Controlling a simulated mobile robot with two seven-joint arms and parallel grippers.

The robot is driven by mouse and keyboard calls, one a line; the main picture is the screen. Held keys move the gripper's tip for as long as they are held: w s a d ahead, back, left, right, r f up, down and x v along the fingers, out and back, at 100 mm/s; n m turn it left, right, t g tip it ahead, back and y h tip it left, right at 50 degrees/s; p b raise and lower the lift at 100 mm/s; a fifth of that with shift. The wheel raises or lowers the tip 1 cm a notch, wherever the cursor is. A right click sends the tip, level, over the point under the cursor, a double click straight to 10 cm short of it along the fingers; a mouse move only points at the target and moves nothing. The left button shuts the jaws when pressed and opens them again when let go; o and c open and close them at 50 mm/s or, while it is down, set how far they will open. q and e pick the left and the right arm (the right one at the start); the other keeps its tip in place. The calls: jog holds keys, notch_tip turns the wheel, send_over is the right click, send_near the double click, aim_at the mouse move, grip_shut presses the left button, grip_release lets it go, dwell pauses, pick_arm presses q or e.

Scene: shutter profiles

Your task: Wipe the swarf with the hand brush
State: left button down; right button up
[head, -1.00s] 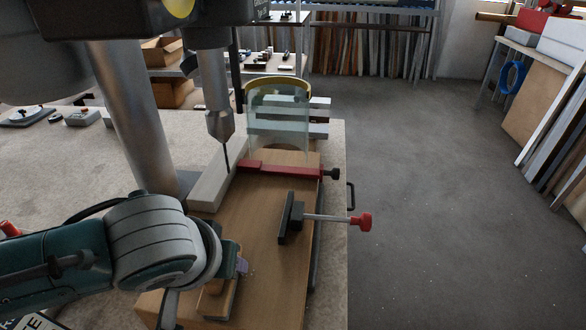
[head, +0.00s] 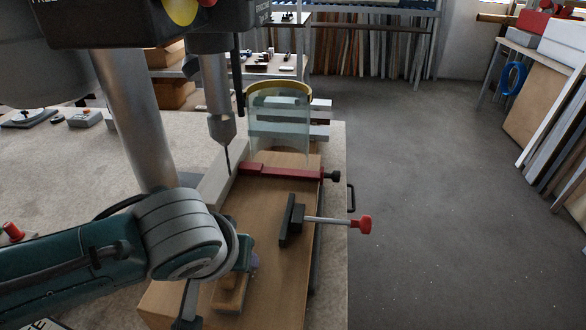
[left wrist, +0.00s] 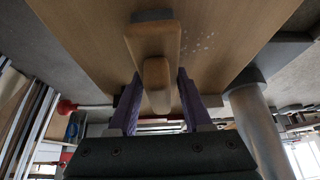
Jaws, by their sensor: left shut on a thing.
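The hand brush (head: 231,297) has a wooden body and lies low over the wooden drill table board (head: 272,235). My left gripper (head: 244,264) is shut on its handle. In the left wrist view, the two purple fingers of my left gripper (left wrist: 158,88) stand either side of the brush handle (left wrist: 156,72), and the brush body points away from me. Pale specks of swarf (left wrist: 197,45) lie on the board just right of the brush in that view. I cannot tell whether the bristles touch the board. My right gripper is not in view.
The drill chuck and bit (head: 223,135) hang over the board near a pale fence (head: 215,180). A red clamp bar (head: 285,172), a black clamp with a red knob (head: 292,220) and a clear guard (head: 280,115) stand around it. The floor at right is open.

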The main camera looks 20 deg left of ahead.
pick_arm(q)
jog(key=shift+w, duration=0.35)
jog(key=shift+w+a+f+b, duration=0.1)
jog(key=shift+w+a+b, duration=0.1)
jog(key=shift+w+b, duration=0.4)
jog(key=shift+w+a+f+b, duration=0.1)
jog(key=shift+w+a+b, duration=0.2)
jog(key=shift+w, duration=0.45)
jog(key=shift+w+r, duration=0.1)
jog(key=shift+w, duration=0.45)
notch_tip(320, 180, up, 6)
jog(key=p, duration=0.6)
jog(key=shift+r, duration=0.1)
notch_tip(320, 180, up, 3)
jog(key=p, duration=0.3)
jog(key=shift+p, duration=0.3)
